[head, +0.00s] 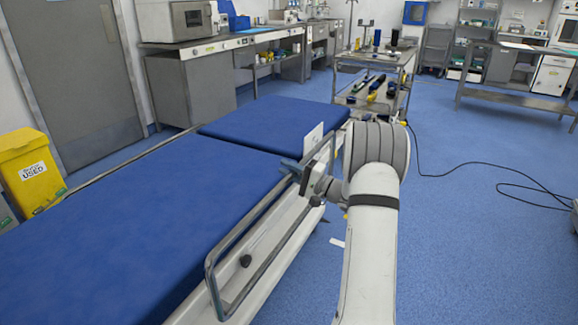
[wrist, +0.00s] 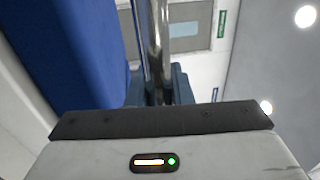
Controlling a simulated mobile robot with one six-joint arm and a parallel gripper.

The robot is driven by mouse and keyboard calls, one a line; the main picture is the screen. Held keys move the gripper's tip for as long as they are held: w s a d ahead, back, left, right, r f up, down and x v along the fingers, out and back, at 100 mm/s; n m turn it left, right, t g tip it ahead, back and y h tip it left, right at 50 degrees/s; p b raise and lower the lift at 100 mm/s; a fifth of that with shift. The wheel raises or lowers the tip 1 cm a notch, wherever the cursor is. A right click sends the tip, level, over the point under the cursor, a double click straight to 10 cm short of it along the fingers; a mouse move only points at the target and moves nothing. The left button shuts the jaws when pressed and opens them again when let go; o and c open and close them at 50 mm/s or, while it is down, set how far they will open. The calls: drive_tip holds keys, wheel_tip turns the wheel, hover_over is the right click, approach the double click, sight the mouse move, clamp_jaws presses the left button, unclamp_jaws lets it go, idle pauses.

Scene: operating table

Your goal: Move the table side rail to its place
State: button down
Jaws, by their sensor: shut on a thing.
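The table side rail (head: 212,290) is a grey metal loop of tube along the right side of the operating table (head: 110,235), which has blue pads. The rail stands upright, its top bar at about pad height. My gripper (head: 293,170) comes from the right and is shut on the rail's top bar, toward its far end. In the wrist view the rail (wrist: 156,45) is a shiny tube running up from between the dark blue fingers of my gripper (wrist: 158,90). My arm hides part of the far end. I cannot tell whether the rail's lower bar touches the table frame.
A steel trolley (head: 391,97) with tools stands beyond the table's far end. A yellow bin (head: 30,170) is at the left. A black cable (head: 480,165) lies on the blue floor at the right. The floor right of my arm is otherwise open.

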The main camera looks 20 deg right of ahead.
wheel_tip(320, 180, down, 11)
drive_tip(key=b, duration=0.6)
drive_tip(key=shift+r, duration=0.15)
drive_tip(key=c, duration=1.3)
unclamp_jaws()
drive_tip(key=p+v, duration=0.1)
drive_tip(key=v, duration=0.7)
drive_tip(key=shift+p, duration=0.3)
